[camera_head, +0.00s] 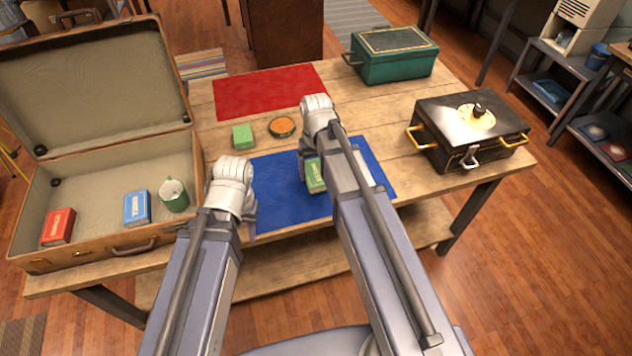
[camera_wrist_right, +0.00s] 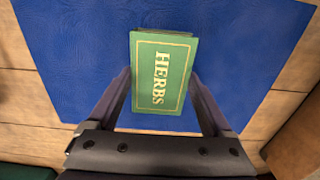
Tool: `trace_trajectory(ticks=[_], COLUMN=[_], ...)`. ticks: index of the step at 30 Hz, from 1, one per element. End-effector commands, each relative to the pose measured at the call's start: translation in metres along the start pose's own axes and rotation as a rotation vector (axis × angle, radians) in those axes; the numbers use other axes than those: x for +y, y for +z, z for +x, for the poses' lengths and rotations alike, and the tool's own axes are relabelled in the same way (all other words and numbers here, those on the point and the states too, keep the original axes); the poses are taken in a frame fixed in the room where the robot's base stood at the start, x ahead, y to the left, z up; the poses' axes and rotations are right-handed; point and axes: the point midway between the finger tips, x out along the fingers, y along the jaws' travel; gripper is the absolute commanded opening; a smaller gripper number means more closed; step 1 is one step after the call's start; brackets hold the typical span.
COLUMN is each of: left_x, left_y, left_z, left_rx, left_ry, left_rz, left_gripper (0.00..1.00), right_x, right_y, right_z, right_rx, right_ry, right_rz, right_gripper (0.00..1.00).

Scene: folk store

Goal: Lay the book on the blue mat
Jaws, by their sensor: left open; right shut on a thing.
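A green book titled HERBS (camera_wrist_right: 162,75) is over the blue mat (camera_wrist_right: 240,50), seen in the right wrist view. My right gripper (camera_wrist_right: 162,105) is shut on it, with a finger on each long side. In the head view the book (camera_head: 315,178) is partly hidden behind my right gripper (camera_head: 312,165), over the blue mat (camera_head: 280,205). I cannot tell whether the book touches the mat. My left gripper (camera_head: 247,232) is open, near the mat's left edge; its fingers are mostly hidden by the wrist.
A red mat (camera_head: 268,92), green block (camera_head: 242,136), round tin (camera_head: 282,127), green chest (camera_head: 393,62) and black case (camera_head: 455,125) are on the table.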

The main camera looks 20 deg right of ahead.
Motion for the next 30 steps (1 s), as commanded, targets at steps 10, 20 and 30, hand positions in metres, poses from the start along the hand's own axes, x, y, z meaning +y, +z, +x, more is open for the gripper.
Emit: trace_trajectory(ticks=[10,20,30], left_x=[0.003,0.004,0.004], left_y=[-0.002,-0.002,-0.002], left_z=[0.034,0.036,0.039], left_rx=[0.000,0.000,0.000], left_ry=[0.000,0.000,0.000], left_rz=[0.000,0.000,0.000], left_gripper=[0.43,0.43,0.43], right_x=[0.000,0.000,0.000], right_y=[0.000,0.000,0.000], right_z=[0.035,0.036,0.039], right_rx=[0.000,0.000,0.000], right_ry=[0.000,0.000,0.000], right_rz=[0.000,0.000,0.000], right_gripper=[0.21,0.21,1.00])
